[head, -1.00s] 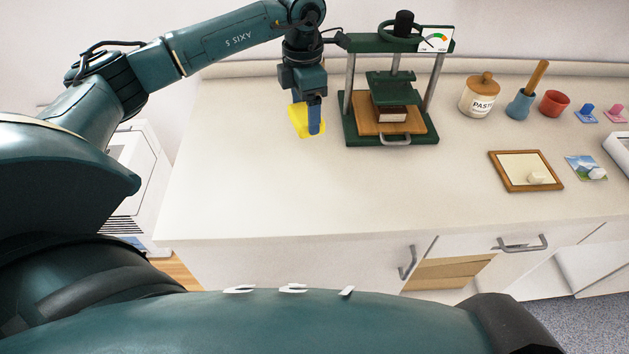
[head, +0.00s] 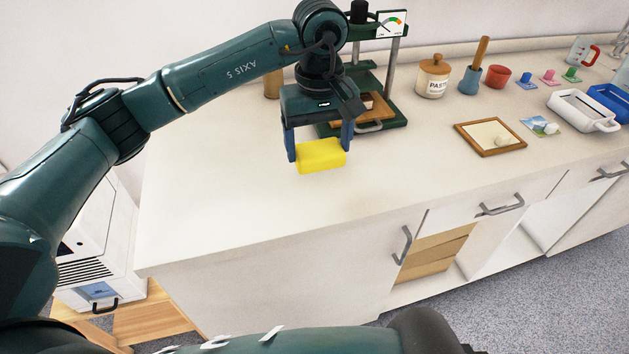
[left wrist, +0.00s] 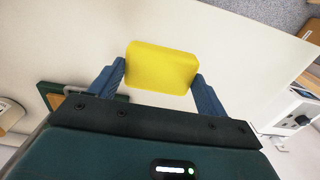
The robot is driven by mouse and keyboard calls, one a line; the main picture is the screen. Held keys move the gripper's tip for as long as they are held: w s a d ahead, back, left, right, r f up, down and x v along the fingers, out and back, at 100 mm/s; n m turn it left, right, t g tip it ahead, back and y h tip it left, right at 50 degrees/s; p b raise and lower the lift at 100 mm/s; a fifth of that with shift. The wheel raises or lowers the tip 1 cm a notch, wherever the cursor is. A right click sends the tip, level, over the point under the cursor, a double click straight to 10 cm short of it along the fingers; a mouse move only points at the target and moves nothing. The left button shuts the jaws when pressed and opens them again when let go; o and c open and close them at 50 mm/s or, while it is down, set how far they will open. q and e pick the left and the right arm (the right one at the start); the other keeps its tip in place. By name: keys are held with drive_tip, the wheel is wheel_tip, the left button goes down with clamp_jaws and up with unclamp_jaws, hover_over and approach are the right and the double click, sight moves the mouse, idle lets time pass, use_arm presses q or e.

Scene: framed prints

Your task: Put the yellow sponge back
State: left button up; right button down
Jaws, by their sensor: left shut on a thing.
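The yellow sponge (head: 321,156) is a small block held between the two blue fingers of my left gripper (head: 319,149), in front of the press. My left gripper is shut on it, and the sponge appears to be above the worktop. In the left wrist view the sponge (left wrist: 161,67) spans the gap between the fingertips of my left gripper (left wrist: 160,75), with the pale worktop behind it. My right gripper is not in view.
A green press (head: 392,108) with a gauge stands behind the gripper, partly hidden by my arm. To its right are a paste jar (head: 432,77), a blue pot (head: 469,80), a red bowl (head: 497,76), a wooden frame (head: 490,137), a white tray (head: 582,112) and a blue tray (head: 612,101). The worktop's front left (head: 220,200) is clear.

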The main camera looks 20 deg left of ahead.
sight(319, 148)
use_arm(q)
wheel_tip(319, 148, down, 7)
drive_tip(key=shift+f, duration=0.15)
idle(0.4)
drive_tip(key=shift+f, duration=0.2)
drive_tip(key=o, duration=1)
drive_tip(key=shift+c, duration=0.2)
wheel_tip(319, 148, up, 12)
drive_tip(key=shift+r, duration=0.25)
